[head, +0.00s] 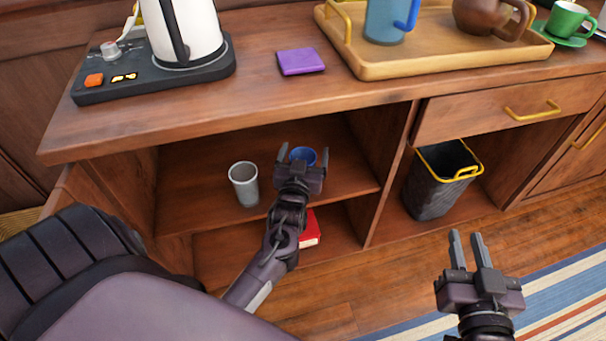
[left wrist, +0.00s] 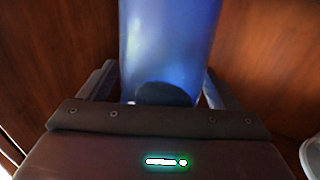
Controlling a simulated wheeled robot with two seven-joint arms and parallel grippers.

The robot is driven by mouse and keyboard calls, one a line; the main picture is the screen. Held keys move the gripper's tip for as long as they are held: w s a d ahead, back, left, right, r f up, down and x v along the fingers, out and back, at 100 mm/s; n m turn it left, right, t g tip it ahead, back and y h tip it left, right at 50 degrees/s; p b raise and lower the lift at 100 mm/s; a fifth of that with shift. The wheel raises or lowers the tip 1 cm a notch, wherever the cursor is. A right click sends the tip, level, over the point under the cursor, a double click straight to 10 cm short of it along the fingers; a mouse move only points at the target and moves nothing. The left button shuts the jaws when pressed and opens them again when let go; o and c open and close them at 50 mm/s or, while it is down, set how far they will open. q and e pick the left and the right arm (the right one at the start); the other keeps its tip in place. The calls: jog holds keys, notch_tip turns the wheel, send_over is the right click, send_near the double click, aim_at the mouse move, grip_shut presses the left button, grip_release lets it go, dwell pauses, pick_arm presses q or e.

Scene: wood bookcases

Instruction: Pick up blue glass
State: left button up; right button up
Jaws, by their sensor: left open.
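The blue glass (head: 303,153) stands on the upper shelf inside the open bookcase, mostly hidden behind my left gripper (head: 304,156) in the head view. In the left wrist view the blue glass (left wrist: 170,45) is upright and lies between the two fingers of my left gripper (left wrist: 158,88). The fingers are spread, one on each side, and I see no clear grip on the glass. My right gripper (head: 467,240) is in front of the bookcase above the floor, its two fingers apart and nothing between them.
A grey metal cup (head: 244,183) stands left of the glass on the same shelf (head: 190,185). A red book (head: 310,229) lies below. The countertop (head: 250,98) overhangs the shelf, and an upright panel (head: 388,165) bounds it right. A black bin (head: 432,185) stands beyond.

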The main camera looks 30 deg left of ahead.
pick_arm(q)
jog(key=shift+w, duration=0.15)
jog(key=c, duration=1.4)
jog(key=shift+c, duration=0.4)
jog(key=shift+r, duration=0.2)
